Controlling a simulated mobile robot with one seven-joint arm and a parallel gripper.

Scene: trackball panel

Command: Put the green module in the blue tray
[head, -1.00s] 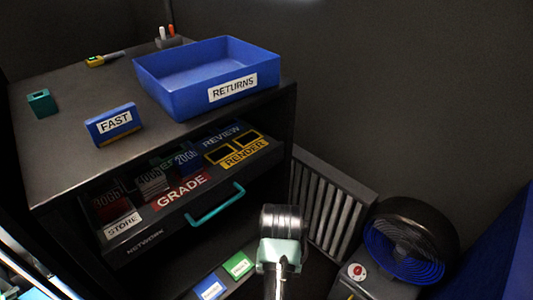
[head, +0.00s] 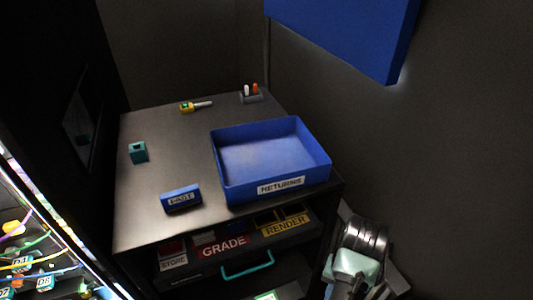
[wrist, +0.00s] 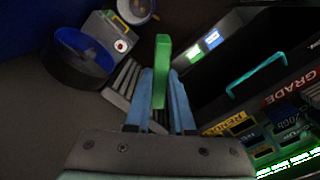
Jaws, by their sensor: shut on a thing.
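The green module (wrist: 162,62) is an upright slim block in the wrist view, held between the blue fingers of my gripper (wrist: 161,88). My arm shows at the lower right of the head view, beside the cabinet and to the right of and below the tray. My fingers and the module cannot be made out in the head view. The tray cannot be made out in the wrist view.
The cabinet top (head: 150,215) also bears a blue FAST block (head: 181,199), a teal block (head: 138,152), a yellow tool (head: 190,106) and a pen holder (head: 251,96). An open drawer with a teal handle (head: 247,265) is below.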

